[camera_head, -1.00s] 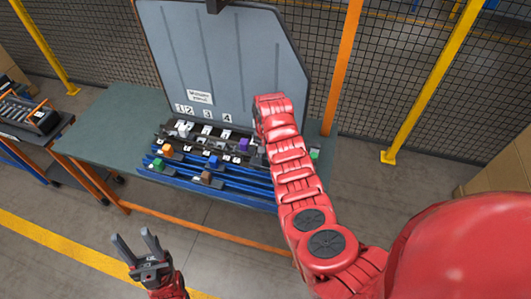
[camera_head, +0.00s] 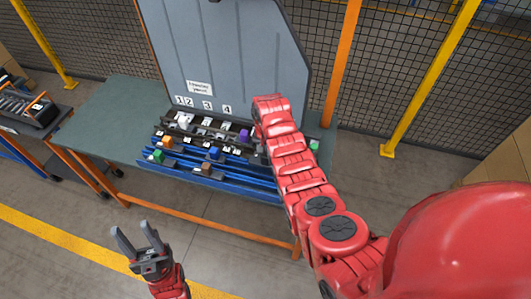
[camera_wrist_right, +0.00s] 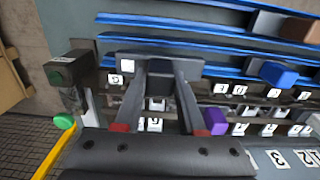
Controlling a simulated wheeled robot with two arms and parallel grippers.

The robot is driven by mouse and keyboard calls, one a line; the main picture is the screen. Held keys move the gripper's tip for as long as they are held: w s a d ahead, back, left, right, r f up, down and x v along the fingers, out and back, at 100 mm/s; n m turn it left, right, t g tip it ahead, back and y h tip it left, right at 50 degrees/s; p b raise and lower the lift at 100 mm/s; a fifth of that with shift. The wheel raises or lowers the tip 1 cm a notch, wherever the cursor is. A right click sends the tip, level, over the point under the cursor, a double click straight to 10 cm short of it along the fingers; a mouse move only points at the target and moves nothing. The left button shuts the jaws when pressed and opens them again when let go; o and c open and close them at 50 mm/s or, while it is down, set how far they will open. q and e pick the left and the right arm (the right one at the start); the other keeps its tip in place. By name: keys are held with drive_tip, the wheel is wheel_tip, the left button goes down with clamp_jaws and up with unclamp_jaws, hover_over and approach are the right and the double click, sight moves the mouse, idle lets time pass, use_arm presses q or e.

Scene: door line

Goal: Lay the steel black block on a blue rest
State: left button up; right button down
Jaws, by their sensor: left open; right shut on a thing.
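In the right wrist view my right gripper (camera_wrist_right: 158,84) is shut on a dark block (camera_wrist_right: 157,88), which shows between its fingers over the rack; I take it for the steel black block. Its underside and any contact with the rack are hidden. In the head view my red right arm covers this gripper and block. Blue rails (camera_head: 235,184) run along the front of the rack on the bench; they also show in the right wrist view (camera_wrist_right: 180,46). My left gripper (camera_head: 133,236) is open and empty, low in front of the bench.
The rack holds green (camera_head: 157,155), orange (camera_head: 167,141), blue (camera_head: 214,153), brown (camera_head: 206,169) and purple (camera_head: 244,135) blocks. The purple one (camera_wrist_right: 215,121) is close beside my right gripper. A grey panel (camera_head: 225,55) stands behind. The bench's left part (camera_head: 110,115) is clear.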

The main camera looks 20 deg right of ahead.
sight(265, 162)
drive_tip(key=shift+f, duration=0.15)
drive_tip(key=shift+a+f, duration=0.1)
drive_tip(key=shift+f, duration=0.05)
drive_tip(key=shift+f+b, duration=0.8)
drive_tip(key=shift+f, duration=0.25)
drive_tip(key=shift+f+b, duration=0.8)
drive_tip(key=shift+f, duration=0.25)
drive_tip(key=shift+c, duration=2.1)
unclamp_jaws()
drive_tip(key=shift+r, duration=0.1)
